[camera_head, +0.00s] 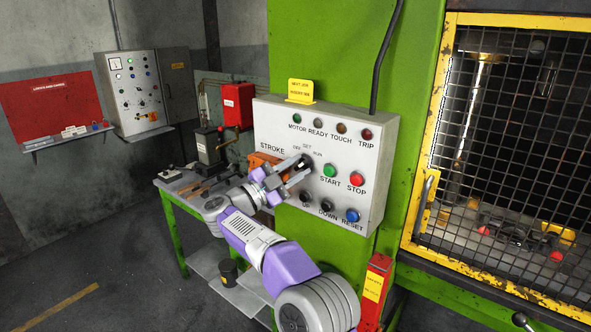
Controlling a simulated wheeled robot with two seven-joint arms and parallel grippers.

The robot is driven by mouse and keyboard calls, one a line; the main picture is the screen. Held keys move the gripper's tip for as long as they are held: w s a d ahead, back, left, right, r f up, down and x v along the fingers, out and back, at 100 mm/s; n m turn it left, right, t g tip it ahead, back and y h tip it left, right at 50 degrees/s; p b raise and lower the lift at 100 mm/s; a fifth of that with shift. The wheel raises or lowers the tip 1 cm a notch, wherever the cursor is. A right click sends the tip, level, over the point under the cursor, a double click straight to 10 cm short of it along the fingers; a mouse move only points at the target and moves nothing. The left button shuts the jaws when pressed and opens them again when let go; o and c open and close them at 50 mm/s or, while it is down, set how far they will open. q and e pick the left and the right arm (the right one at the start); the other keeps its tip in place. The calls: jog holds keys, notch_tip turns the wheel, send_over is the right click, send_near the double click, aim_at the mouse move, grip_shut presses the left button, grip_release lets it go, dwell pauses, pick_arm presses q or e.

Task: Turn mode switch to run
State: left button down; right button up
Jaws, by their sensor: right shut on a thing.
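The mode switch (305,161) is a small dark knob on the grey control box (376,193), under the OFF, SET and RUN labels. My right gripper (302,167) is at the switch, its fingers closed around the knob. The fingers hide most of the knob, so I cannot tell which label it points to. My left gripper is not in view.
Close by on the box are the green START button (329,170), red STOP button (356,179) and blue RESET button (352,215). A yellow-framed mesh guard (500,130) stands at right. A green-legged workbench (176,238) with tools stands behind my arm.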

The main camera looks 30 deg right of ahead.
jog(key=o, duration=0.7)
jog(key=shift+c, duration=0.2)
jog(key=v, duration=0.7)
jog(key=shift+a, duration=0.3)
jog(key=shift+f, duration=0.1)
